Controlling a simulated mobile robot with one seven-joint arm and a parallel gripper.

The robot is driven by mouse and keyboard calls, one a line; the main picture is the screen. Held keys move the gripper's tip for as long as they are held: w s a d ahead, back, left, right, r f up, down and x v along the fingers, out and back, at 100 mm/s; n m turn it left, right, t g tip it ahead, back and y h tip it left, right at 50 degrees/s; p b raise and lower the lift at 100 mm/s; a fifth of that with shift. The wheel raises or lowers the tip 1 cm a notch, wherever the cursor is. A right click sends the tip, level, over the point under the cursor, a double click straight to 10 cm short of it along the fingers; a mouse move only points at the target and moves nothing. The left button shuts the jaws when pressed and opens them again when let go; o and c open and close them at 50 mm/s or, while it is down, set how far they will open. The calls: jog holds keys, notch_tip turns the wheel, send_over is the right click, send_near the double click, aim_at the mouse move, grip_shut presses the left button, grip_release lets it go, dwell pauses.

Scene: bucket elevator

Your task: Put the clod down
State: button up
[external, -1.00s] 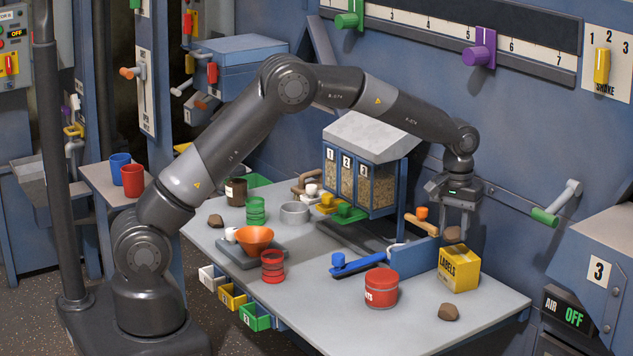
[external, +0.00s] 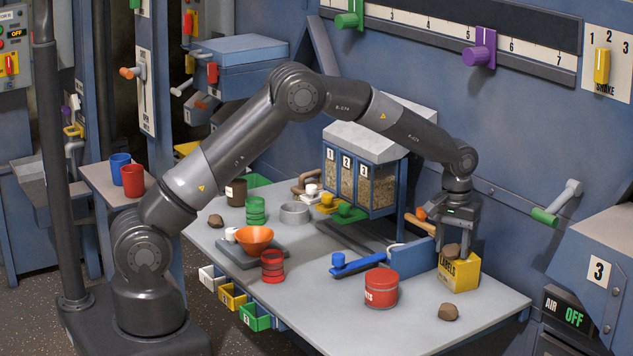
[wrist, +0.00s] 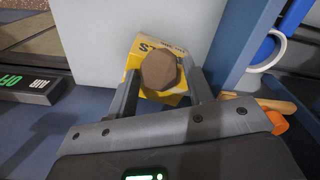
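A brown clod (external: 452,250) is between the fingertips of my gripper (external: 458,248), just over the top of the yellow labels box (external: 460,280). My gripper points down and is shut on the clod. In the wrist view the clod (wrist: 158,70) sits between the two fingers, with the yellow box (wrist: 150,47) behind it. I cannot tell whether the clod touches the box. Another brown clod (external: 448,312) lies on the grey table in front of the box, and a further one (external: 216,221) lies at the table's left.
A red tin (external: 381,288) and a blue-handled lever (external: 358,263) are left of the box. An orange-topped handle (external: 421,214) and a blue panel stand close beside my gripper. The table front is mostly clear; the right edge is near.

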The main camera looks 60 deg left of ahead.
aim_at(451, 246)
jog(key=shift+o, duration=1)
notch_tip(451, 246, up, 12)
jog(key=s+a+r+m+t, duration=0.1)
jog(key=s+a+r, duration=0.5)
jog(key=s+r, duration=0.3)
jog(key=s+a+r+m+t, duration=0.1)
jog(key=s+a+r+t, duration=0.1)
jog(key=s+a+r, duration=0.55)
jog(key=s+a+f+m+t, duration=0.1)
jog(key=s+a+f, duration=0.1)
jog(key=s, duration=1)
jog(key=s+a+f+m+t, duration=0.1)
jog(key=s+a+f, duration=0.2)
jog(key=s, duration=1)
jog(key=shift+s+f+m+t, duration=0.3)
jog(key=shift+f, duration=0.15)
